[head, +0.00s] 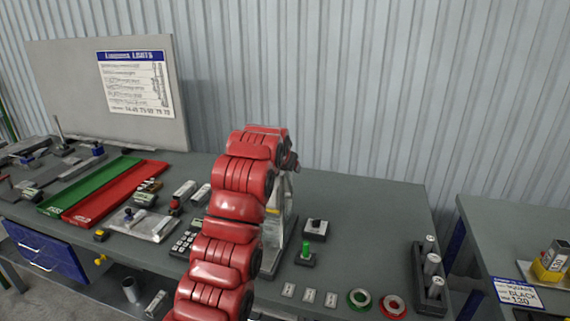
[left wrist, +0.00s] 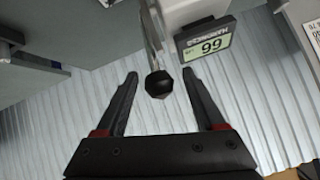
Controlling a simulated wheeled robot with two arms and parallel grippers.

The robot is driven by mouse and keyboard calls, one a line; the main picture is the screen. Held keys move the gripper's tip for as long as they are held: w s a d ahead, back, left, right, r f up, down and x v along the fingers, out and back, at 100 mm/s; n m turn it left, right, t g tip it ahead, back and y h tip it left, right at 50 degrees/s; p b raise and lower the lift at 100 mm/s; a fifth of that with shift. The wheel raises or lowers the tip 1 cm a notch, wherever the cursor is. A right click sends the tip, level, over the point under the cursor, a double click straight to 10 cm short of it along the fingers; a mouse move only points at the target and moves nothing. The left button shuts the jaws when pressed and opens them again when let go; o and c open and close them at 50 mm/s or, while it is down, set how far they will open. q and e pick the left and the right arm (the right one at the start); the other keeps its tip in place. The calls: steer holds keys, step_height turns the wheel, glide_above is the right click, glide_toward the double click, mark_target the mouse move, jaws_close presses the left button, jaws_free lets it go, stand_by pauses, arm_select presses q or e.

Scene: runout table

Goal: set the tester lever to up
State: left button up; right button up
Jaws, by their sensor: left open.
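The tester (head: 272,232) stands on the grey table, mostly hidden behind my red left arm in the head view. In the left wrist view its pale body (left wrist: 188,10) is at the top, with a lit display (left wrist: 207,43). Its lever, a thin metal rod with a black knob (left wrist: 158,84), points toward my left gripper (left wrist: 160,74). The gripper is open, and the knob appears between its two fingers, with a gap on each side. I cannot tell the lever's set position. In the head view the gripper is mostly hidden behind the arm. My right gripper is not in view.
A green button block (head: 305,255) and a small grey box (head: 316,229) stand right of the tester. Green and red rings (head: 391,306) lie near the front edge. A dark rack (head: 428,285) holds cylinders. Green and red trays (head: 110,195) lie left. A corrugated wall is behind.

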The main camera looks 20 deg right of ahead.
arm_select(q)
steer(key=shift+s+r, duration=0.1)
steer(key=b+v, duration=0.6)
steer(key=v, duration=1.1)
steer(key=shift+s+b, duration=0.2)
steer(key=shift+b, duration=0.15)
steer(key=shift+w+a, duration=0.1)
